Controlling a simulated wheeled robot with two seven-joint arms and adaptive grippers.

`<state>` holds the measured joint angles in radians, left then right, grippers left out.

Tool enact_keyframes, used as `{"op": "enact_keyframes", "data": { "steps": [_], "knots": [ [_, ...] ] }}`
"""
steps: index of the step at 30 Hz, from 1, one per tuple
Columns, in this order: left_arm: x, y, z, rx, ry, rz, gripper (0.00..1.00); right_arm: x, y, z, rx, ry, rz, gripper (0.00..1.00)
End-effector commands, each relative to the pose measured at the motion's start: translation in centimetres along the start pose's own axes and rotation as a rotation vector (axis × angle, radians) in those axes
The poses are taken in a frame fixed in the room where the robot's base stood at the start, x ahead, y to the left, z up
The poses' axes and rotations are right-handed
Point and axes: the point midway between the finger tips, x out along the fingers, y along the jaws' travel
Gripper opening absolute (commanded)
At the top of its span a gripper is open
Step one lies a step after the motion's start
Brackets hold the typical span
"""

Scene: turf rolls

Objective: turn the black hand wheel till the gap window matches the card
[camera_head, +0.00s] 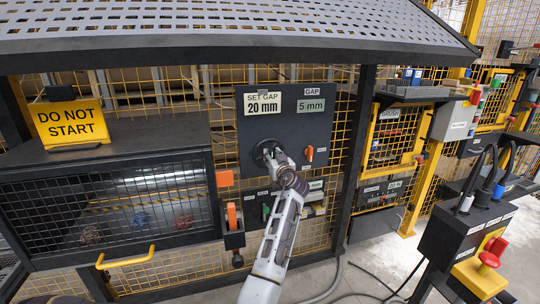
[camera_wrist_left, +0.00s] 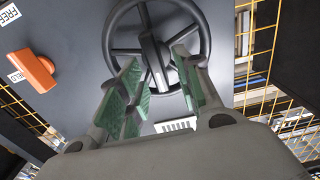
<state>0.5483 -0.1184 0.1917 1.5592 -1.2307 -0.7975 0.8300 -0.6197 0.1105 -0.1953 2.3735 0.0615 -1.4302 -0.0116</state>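The black hand wheel (camera_head: 260,148) sits on a dark panel (camera_head: 252,178) in the head view, partly hidden by my left gripper (camera_head: 274,160). In the left wrist view the wheel (camera_wrist_left: 207,42) shows its rim, spokes and raised hub bar (camera_wrist_left: 153,52). My left gripper (camera_wrist_left: 158,62) is open there, its green-padded fingers apart on either side of the hub bar, with gaps visible; contact cannot be told. The card (camera_head: 263,103) reads "SET GAP 20 mm". The gap window (camera_head: 311,105) reads "5 mm". My right gripper is not in view.
An orange lever (camera_head: 309,153), also in the left wrist view (camera_wrist_left: 35,70) by FREE and HELD labels, is close beside the wheel. A yellow DO NOT START sign (camera_head: 70,123) stands left, above a mesh guard with a yellow handle (camera_head: 126,259). A red-button pedestal (camera_head: 489,262) stands right.

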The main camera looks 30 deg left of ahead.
Motion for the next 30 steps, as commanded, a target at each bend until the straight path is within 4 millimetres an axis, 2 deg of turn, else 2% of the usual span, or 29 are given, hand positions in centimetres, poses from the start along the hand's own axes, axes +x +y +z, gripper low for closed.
{"op": "enact_keyframes", "data": {
  "steps": [12,13,21,30],
  "knots": [
    [-0.11,0.12,0.03,0.000,0.000,0.000,0.34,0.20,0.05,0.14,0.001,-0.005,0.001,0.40],
    [-0.11,0.12,0.03,0.000,0.000,0.000,0.33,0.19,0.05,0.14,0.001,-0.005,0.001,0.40],
    [-0.11,0.12,0.01,0.000,0.000,0.000,0.00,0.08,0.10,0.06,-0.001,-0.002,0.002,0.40],
    [-0.10,0.12,0.00,0.001,0.000,0.000,0.00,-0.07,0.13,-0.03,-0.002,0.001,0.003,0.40]
  ]
}}
